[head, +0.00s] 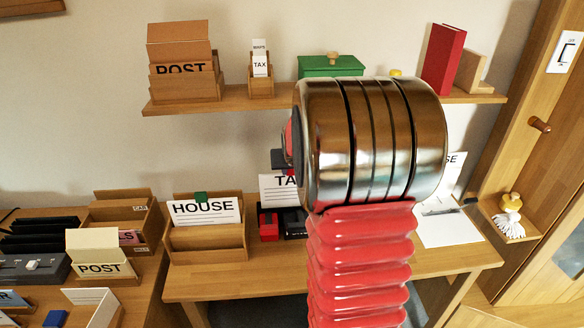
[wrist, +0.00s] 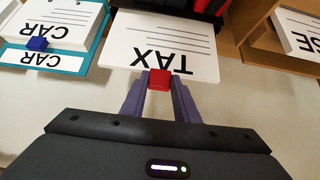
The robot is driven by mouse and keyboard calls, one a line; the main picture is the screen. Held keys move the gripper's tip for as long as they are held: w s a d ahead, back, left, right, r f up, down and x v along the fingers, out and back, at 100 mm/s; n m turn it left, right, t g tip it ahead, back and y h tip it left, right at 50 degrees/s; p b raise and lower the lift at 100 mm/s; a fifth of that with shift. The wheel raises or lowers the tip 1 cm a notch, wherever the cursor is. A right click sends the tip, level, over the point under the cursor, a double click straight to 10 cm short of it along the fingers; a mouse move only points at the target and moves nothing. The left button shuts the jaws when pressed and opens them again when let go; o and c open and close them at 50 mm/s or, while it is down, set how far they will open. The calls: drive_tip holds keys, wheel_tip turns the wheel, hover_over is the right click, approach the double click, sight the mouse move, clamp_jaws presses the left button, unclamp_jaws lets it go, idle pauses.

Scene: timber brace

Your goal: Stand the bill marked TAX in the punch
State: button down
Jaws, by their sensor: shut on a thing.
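The white bill marked TAX (wrist: 160,42) has a red tab (wrist: 159,80) on its edge. My gripper (wrist: 159,84) is shut on this tab, its two purple fingers on either side. In the head view the bill (head: 275,189) stands about upright, its right part hidden by my arm. The red and black punch (head: 268,224) is on the desk just below the bill, and its edge also shows in the wrist view (wrist: 197,9). I cannot tell whether the bill's lower edge is inside the punch or just above it.
A wooden holder with a HOUSE card (head: 205,212) stands close to the left of the punch. A white sheet (head: 450,226) lies on the desk at right. The wall shelf (head: 232,104) is above. A teal CAR board (wrist: 42,60) is beside the bill in the wrist view.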

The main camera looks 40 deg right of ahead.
sight(292, 182)
drive_tip(key=shift+f, duration=2.1)
drive_tip(key=c, duration=1.3)
unclamp_jaws()
drive_tip(key=shift+o, duration=0.4)
